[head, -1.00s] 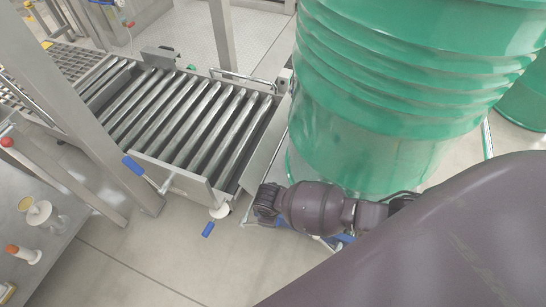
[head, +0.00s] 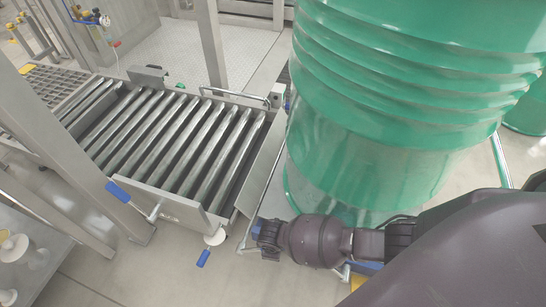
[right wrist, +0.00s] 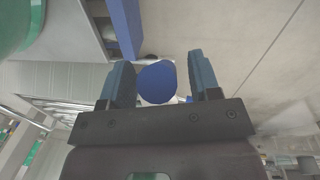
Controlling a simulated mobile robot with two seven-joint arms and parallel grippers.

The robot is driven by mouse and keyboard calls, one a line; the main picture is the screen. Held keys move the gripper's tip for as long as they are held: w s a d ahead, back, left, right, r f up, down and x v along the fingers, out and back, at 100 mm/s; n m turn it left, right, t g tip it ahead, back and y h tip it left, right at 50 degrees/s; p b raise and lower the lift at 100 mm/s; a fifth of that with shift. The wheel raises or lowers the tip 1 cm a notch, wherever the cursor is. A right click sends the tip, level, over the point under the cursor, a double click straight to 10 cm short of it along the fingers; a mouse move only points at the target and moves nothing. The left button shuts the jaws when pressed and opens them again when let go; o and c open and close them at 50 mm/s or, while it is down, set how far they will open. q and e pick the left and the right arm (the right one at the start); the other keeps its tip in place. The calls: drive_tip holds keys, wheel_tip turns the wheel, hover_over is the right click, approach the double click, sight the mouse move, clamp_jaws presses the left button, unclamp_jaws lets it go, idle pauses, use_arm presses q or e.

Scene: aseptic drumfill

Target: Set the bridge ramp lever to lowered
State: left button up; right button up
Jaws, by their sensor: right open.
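A lever with a blue grip (head: 203,257) hangs from a pale hub at the near right corner of the roller conveyor. A second blue-gripped lever (head: 118,191) sticks out at the conveyor's near left side. I cannot tell from labels which is the bridge ramp lever. My right gripper (head: 262,236) is beside that corner, to the right of the hanging grip and apart from it. In the right wrist view, my open right gripper (right wrist: 162,82) has a round blue end (right wrist: 156,83) showing between its fingers; contact cannot be told. My left gripper is out of view.
A large green drum (head: 370,150) stands just behind and right of my right gripper. The roller conveyor (head: 160,205) has a tilted metal plate (head: 262,165) at its right end. A steel post (head: 75,120) stands at the left. The floor in front is clear.

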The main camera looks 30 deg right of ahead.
clamp_jaws()
drive_tip(key=shift+w+r, duration=0.1)
drive_tip(key=shift+w+a+r, duration=0.35)
drive_tip(key=shift+w+r, duration=0.05)
drive_tip(key=w+a+r+g+h+b, duration=0.3)
drive_tip(key=w+a+g+h, duration=0.1)
drive_tip(key=w+a, duration=0.3)
drive_tip(key=shift+w+r+g, duration=0.35)
drive_tip(key=shift+w+g, duration=0.35)
drive_tip(key=shift+w, duration=0.1)
